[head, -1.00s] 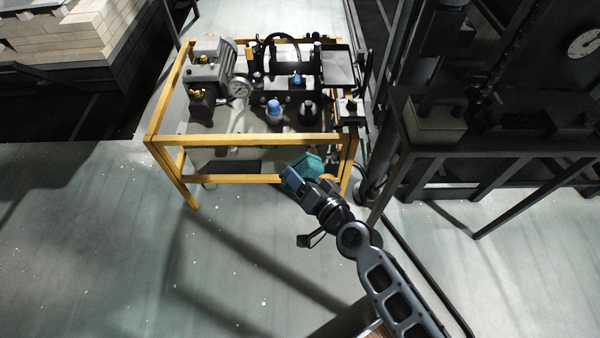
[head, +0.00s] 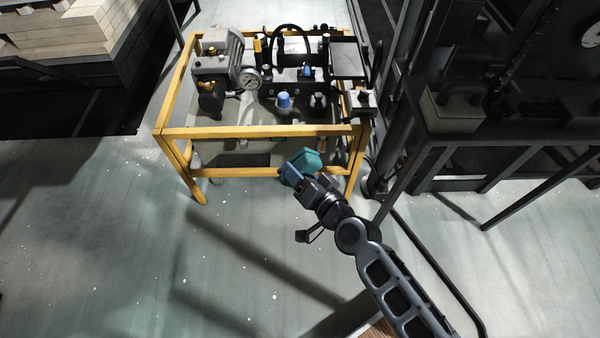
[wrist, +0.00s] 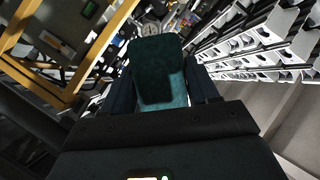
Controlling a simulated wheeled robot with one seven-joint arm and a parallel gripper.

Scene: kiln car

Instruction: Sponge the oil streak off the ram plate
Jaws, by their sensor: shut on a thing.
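My gripper (head: 298,178) is shut on a teal sponge (head: 308,160), held in front of the lower part of the yellow frame in the head view. In the wrist view the sponge (wrist: 158,68) sits between the two dark fingers and sticks out past them. I cannot make out the ram plate or an oil streak in either view.
A yellow-framed hydraulic unit (head: 262,131) with a pressure gauge (head: 249,79) and a blue-capped part (head: 284,102) stands ahead. A dark metal bench (head: 510,140) is at the right. Pale bricks (head: 75,35) are stacked at the upper left. The floor at the lower left is clear.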

